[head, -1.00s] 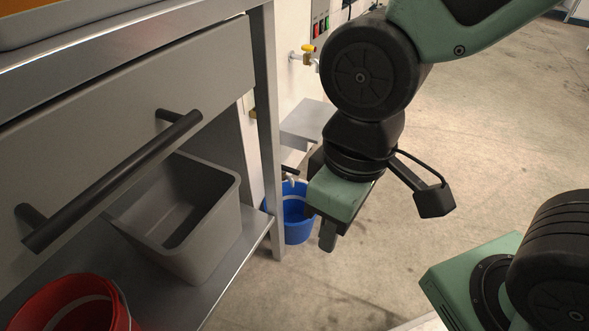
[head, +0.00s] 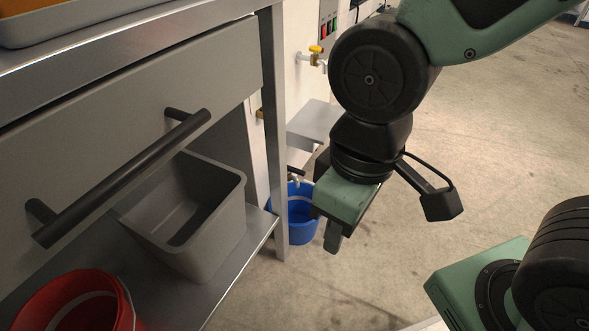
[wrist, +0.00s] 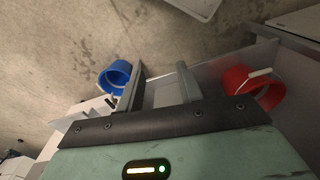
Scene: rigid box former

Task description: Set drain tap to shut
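A small tap with a dark lever (head: 295,172) shows low at the machine, just above a blue bucket (head: 300,226). My forearm and gripper partly cover it, and its lever setting is too small to tell. A second tap with a yellow handle (head: 316,49) sits higher on the pale machine front. I cannot tell from the frames which is the drain tap. My gripper (head: 332,240) hangs pointing down, right of the blue bucket. In the wrist view its two fingers (wrist: 160,82) stand apart with nothing between them. The blue bucket also shows there (wrist: 116,77), left of the fingers.
A metal bench with a drawer handle (head: 125,178) fills the left. Its lower shelf (head: 232,262) holds a grey bin (head: 207,238) and a red bucket (head: 65,310). A bench leg (head: 276,150) stands left of the taps. The floor on the right is clear.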

